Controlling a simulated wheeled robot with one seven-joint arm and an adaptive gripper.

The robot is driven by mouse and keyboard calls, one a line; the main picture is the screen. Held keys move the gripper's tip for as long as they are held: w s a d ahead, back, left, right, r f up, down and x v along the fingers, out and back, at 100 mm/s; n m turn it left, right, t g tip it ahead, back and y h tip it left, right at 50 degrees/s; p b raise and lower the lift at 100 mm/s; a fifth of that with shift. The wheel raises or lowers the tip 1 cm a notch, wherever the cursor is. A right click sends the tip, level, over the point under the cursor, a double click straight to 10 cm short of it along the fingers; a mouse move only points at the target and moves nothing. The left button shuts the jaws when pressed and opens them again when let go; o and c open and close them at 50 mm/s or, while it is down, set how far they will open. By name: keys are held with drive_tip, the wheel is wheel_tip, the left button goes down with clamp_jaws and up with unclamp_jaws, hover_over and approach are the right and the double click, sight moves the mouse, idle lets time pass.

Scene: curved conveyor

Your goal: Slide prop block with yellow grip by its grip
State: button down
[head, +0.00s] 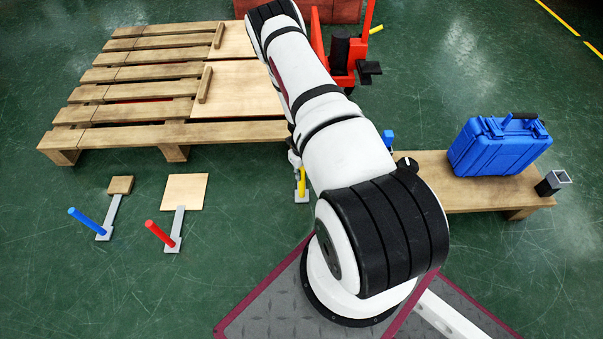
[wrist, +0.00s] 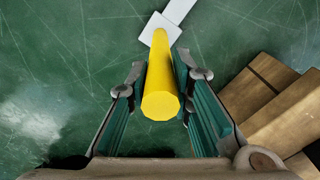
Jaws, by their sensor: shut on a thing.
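The yellow grip (head: 302,182) is an upright yellow rod on a small grey plate, seen just left of my arm in the head view. In the wrist view the yellow grip (wrist: 161,98) stands between the two fingers of my gripper (wrist: 163,78), which is shut on it. The grey plate (wrist: 160,27) and the start of its flat bar lie on the floor beyond the rod. The prop block itself is not in the wrist view and is hidden behind my arm in the head view.
A wooden pallet (head: 140,93) with plywood pieces lies at upper left. Props with a blue grip (head: 87,221) and a red grip (head: 160,236) lie left on the green floor. A blue case (head: 498,146) stands on a low wooden bench (head: 430,167) at right, near a red jack (head: 345,55).

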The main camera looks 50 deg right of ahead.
drive_tip(key=c, duration=1.3)
unclamp_jaws()
drive_tip(key=shift+c, duration=0.2)
drive_tip(key=shift+r, duration=0.1)
wheel_tip(320, 180, up, 12)
drive_tip(key=shift+f, duration=0.1)
